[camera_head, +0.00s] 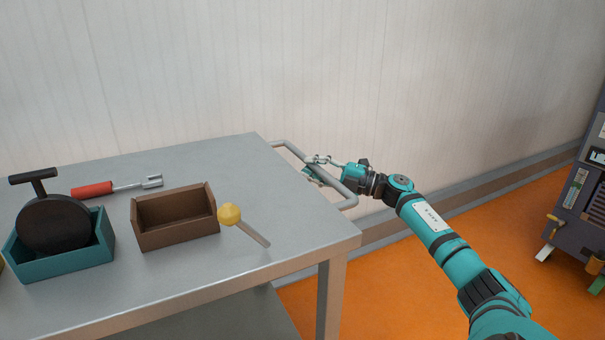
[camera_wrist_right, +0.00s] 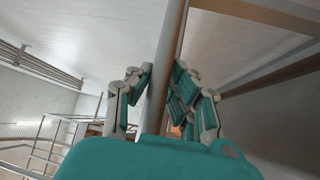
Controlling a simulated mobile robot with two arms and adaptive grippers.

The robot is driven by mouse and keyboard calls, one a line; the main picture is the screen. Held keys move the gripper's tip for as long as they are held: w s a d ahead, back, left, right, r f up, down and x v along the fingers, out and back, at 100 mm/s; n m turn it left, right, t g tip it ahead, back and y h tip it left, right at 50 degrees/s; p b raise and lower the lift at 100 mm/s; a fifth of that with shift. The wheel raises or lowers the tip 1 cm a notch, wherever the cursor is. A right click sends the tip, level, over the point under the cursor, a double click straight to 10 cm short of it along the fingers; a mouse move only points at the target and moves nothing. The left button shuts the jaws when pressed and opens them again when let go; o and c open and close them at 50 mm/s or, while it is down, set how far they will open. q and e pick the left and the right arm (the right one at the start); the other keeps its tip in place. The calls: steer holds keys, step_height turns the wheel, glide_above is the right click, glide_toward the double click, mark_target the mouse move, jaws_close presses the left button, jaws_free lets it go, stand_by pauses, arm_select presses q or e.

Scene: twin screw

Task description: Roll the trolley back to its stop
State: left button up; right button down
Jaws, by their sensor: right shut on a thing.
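The trolley (camera_head: 300,238) is a grey metal table-like cart with a flat top, a leg at its near right corner and a lower shelf. Its push handle (camera_head: 345,205) is a grey bar standing out from the right end. My right gripper (camera_head: 318,168) is at this bar, shut on it. In the right wrist view the handle bar (camera_wrist_right: 163,75) runs between the fingers of my right gripper (camera_wrist_right: 160,95), with finger pads on both sides. My left gripper is not in view. No stop is clearly visible.
On the trolley top are a teal bin (camera_head: 75,263) with a dark round tool, a red-handled tool (camera_head: 95,190), an open brown box (camera_head: 178,236) and a yellow-knobbed tool (camera_head: 230,215). A wall is behind. Orange floor (camera_head: 400,270) is open at right; a dark machine (camera_head: 582,205) stands far right.

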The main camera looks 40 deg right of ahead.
steer(key=shift+d+r, duration=0.3)
steer(key=c, duration=1.5)
jaws_free()
steer(key=shift+d, duration=0.1)
steer(key=shift+c, duration=0.2)
steer(key=o, duration=0.3)
steer(key=shift+s+d+f, duration=0.1)
steer(key=shift+s+f, duration=0.05)
steer(key=shift+o, duration=0.2)
steer(key=shift+s+f, duration=0.15)
steer(key=v, duration=1.1)
steer(key=shift+s+d, duration=0.2)
steer(key=shift+s, duration=0.05)
